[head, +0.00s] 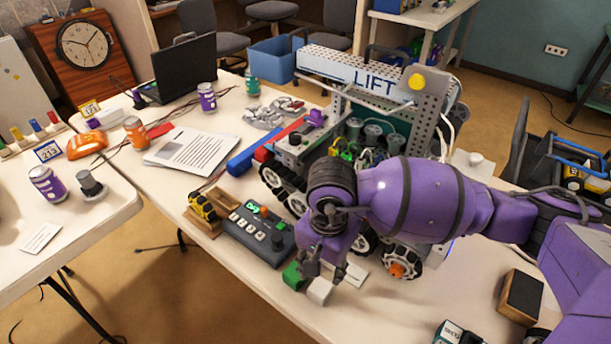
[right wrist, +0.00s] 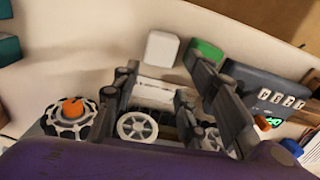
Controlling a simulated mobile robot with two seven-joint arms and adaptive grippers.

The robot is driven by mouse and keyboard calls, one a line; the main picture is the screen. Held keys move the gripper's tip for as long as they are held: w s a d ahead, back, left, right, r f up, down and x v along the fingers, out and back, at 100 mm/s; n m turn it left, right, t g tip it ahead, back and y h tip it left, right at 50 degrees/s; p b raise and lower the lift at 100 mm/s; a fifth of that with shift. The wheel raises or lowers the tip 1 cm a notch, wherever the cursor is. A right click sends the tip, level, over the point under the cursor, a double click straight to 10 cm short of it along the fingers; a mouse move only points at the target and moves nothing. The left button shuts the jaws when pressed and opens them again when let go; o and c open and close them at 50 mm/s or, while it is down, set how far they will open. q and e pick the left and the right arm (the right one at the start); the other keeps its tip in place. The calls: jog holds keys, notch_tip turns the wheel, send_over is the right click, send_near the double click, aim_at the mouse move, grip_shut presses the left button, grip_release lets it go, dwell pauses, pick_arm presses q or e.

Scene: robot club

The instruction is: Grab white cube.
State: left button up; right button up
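The white cube (head: 320,291) sits near the front edge of the table, close to my right gripper. In the right wrist view the white cube (right wrist: 162,48) shows just beyond the fingertips, in line with the gap between them. My right gripper (head: 322,270) is open and empty; its two fingers stand apart in the right wrist view (right wrist: 163,68). A green cube (head: 293,275) is beside the white cube, partly hidden by a finger. In the right wrist view the green cube (right wrist: 207,48) is close to the right finger's tip. My left gripper is not in view.
A grey control box (head: 259,234) stands left of the cubes. A wheeled robot labelled LIFT (head: 375,80) stands behind my right arm. A white card (head: 350,272) lies near the cubes. A dark block (head: 521,297) is at the right. The table edge is close in front.

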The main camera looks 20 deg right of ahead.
aim_at(321, 286)
jog(key=shift+s+a+f, duration=0.1)
jog(key=shift+s+f, duration=0.1)
jog(key=shift+f, duration=0.35)
jog(key=shift+s+f, duration=0.15)
jog(key=shift+f, duration=0.35)
jog(key=f, duration=0.4)
jog(key=shift+s+a+f+p, duration=0.15)
jog(key=shift+a+f+p, duration=0.15)
jog(key=shift+f+p, duration=0.05)
jog(key=shift+f, duration=0.35)
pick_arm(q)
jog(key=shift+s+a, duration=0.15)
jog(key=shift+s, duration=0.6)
pick_arm(e)
jog(key=c, duration=0.8)
